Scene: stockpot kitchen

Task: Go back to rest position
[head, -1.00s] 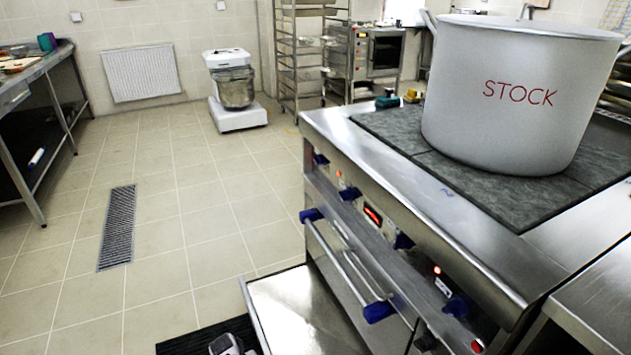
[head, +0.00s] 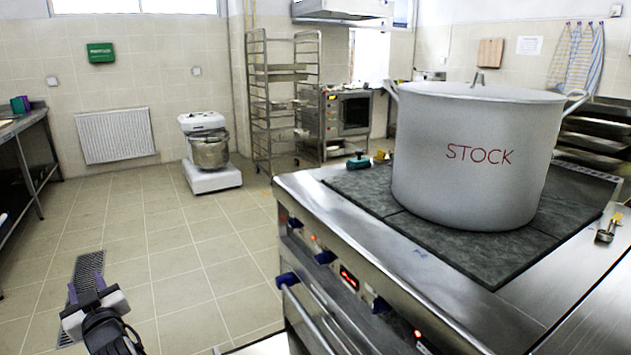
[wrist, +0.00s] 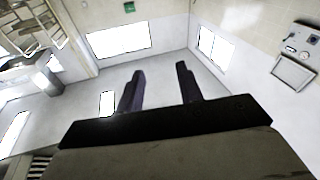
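My gripper (head: 86,284) is at the lower left of the head view, over the tiled floor, left of the range and apart from it. In the wrist view its two dark fingers (wrist: 158,88) stand apart with nothing between them. The gripper points up toward the walls and windows.
A large pot marked STOCK (head: 465,190) stands on the dark cooktop (head: 365,188) of the steel range at right. An open door or tray edge (head: 265,346) juts out low beside the range. A mixer (head: 208,150) stands farther back. The floor between is clear.

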